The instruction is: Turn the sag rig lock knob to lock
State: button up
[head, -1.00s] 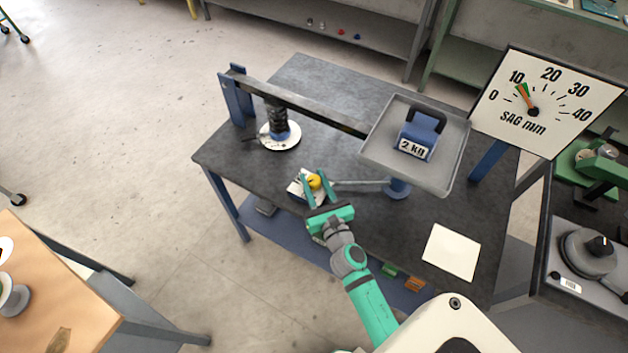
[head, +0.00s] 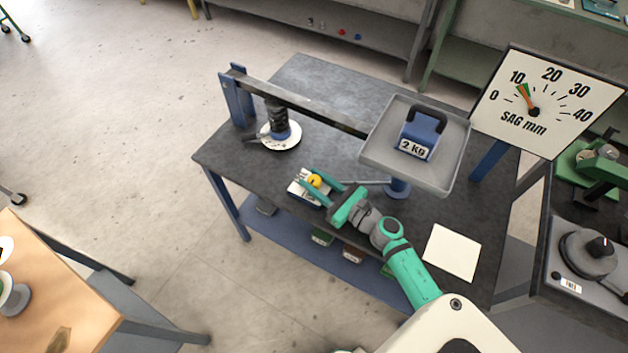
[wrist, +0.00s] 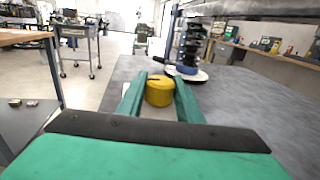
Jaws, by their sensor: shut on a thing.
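The yellow lock knob (head: 315,181) sits on a small white-faced block (head: 300,188) near the front edge of the dark bench. My gripper (head: 322,182) reaches it from the right, with its two green fingers on either side of the knob. In the wrist view, the fingers are shut on the yellow knob (wrist: 159,91), which has a dark mark on its top. The lettering on the block is too small to read.
The spring (head: 278,119) stands behind on a white disc. The sag dial (head: 545,100) reads a little above 10. A blank card (head: 452,252) lies front right.

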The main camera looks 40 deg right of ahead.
jog(key=shift+f, duration=0.15)
jog(key=o, duration=1)
jog(key=shift+o, duration=0.2)
jog(key=shift+s, duration=0.1)
jog(key=shift+s+d, duration=0.15)
jog(key=shift+s, duration=0.15)
jog(key=s, duration=0.3)
jog(key=s+d, duration=0.1)
jog(key=s, duration=0.2)
jog(key=s+d, duration=0.1)
jog(key=s, duration=0.2)
jog(key=shift+s, duration=0.4)
jog(key=shift+a, duration=0.1)
